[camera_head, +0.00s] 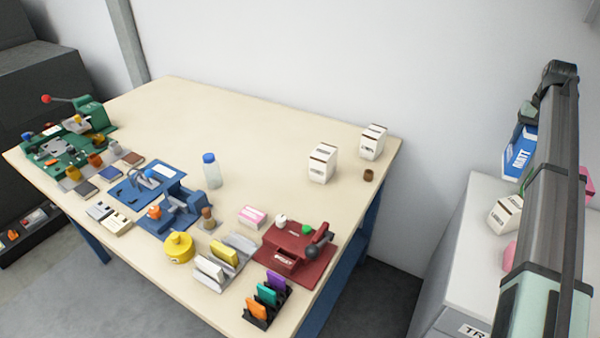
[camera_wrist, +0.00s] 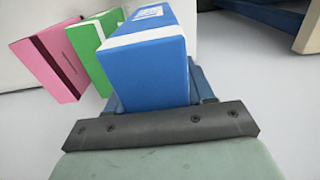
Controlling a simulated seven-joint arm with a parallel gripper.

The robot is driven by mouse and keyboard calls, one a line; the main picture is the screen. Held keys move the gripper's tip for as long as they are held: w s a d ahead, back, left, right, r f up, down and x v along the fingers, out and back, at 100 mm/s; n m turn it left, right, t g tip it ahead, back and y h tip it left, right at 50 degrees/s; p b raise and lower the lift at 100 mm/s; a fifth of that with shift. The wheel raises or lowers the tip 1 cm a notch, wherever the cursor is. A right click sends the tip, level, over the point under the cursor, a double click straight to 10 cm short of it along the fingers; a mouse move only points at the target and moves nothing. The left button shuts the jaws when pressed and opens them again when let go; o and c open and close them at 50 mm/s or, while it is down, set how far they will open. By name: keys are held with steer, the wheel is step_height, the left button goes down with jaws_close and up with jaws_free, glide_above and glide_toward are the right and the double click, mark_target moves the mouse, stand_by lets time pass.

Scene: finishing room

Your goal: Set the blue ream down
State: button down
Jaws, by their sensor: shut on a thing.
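The blue ream (camera_head: 520,152) is at the right of the head view, above the grey cabinet (camera_head: 470,205). It has a white label with dark print. In the wrist view the blue ream (camera_wrist: 145,70) fills the middle, between the blue fingers of my gripper (camera_wrist: 155,92). My gripper is shut on it. In the head view my arm hides most of my gripper and part of the cabinet top. I cannot tell whether the ream's underside touches anything.
A green ream (camera_wrist: 92,55) and a pink ream (camera_wrist: 52,62) stand left of the blue one in the wrist view. A white carton (camera_head: 505,214) and a pink item (camera_head: 510,254) are on the cabinet. The cream table (camera_head: 270,120) holds several tools and boxes; its back middle is clear.

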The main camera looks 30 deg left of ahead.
steer(key=r, duration=0.8)
steer(key=shift+a, duration=0.25)
steer(key=s+a+n, duration=0.3)
steer(key=a, duration=1)
steer(key=s+a+n, duration=0.3)
steer(key=a, duration=0.9)
steer(key=s+a+n, duration=0.3)
steer(key=a, duration=1)
steer(key=s+a+n, duration=0.9)
steer(key=s+a, duration=1.8)
steer(key=a, duration=0.5)
step_height(320, 180, down, 15)
steer(key=shift+s+f, duration=0.15)
steer(key=shift+d+f, duration=0.1)
steer(key=shift+c, duration=2.1)
jaws_free()
